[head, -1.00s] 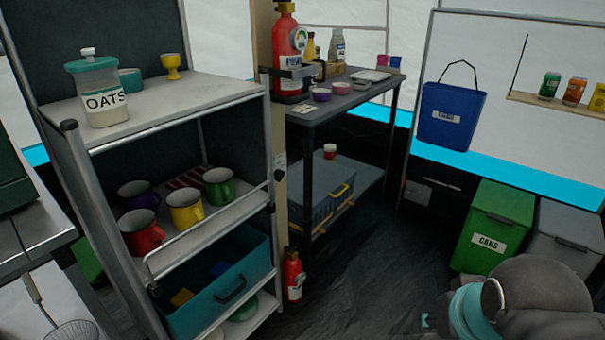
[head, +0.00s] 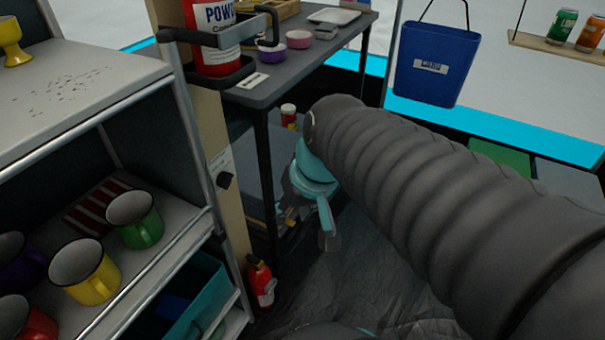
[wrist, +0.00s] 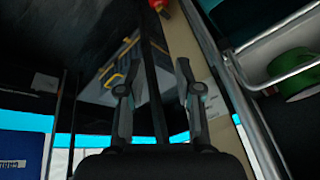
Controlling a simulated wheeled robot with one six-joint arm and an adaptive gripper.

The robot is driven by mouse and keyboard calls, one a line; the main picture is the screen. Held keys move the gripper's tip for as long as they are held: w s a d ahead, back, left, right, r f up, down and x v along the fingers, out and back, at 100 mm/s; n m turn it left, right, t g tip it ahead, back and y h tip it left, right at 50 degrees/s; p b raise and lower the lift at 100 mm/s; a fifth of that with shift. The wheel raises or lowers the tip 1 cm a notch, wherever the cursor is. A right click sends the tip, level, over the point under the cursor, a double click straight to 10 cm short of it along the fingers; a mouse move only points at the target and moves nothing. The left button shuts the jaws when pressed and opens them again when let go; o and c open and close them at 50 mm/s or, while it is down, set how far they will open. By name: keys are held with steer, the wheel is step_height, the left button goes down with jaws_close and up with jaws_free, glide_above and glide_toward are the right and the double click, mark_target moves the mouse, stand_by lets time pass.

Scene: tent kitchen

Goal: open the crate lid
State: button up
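In the head view my gripper (head: 285,215) is low in front of the crate, partly hidden by my wrist. I cannot tell if it touches.
A table leg (head: 264,165) stands close by my gripper. A metal shelf with mugs (head: 90,270) is at the left. A small red extinguisher (head: 261,283) stands on the floor. Blue bucket (head: 432,65) hangs at right.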

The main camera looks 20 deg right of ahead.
steer(key=w+d+f+m+y+b, duration=0.2)
steer(key=w+d+f+y+b, duration=0.15)
steer(key=w+f, duration=0.35)
steer(key=w+d+f+m+y+b, duration=0.2)
steer(key=w+d+f+y, duration=0.25)
steer(key=w, duration=0.45)
steer(key=w+d+f+m+t+b, duration=0.2)
steer(key=w+d+f+m+t, duration=0.15)
steer(key=d+f, duration=0.45)
steer(key=w+d+f+m+t+b, duration=0.15)
steer(key=w+d+f+t, duration=0.35)
steer(key=d, duration=0.6)
steer(key=x, duration=1.3)
steer(key=shift+s+a+f, duration=0.1)
steer(key=shift+a+f, duration=0.1)
jaws_close()
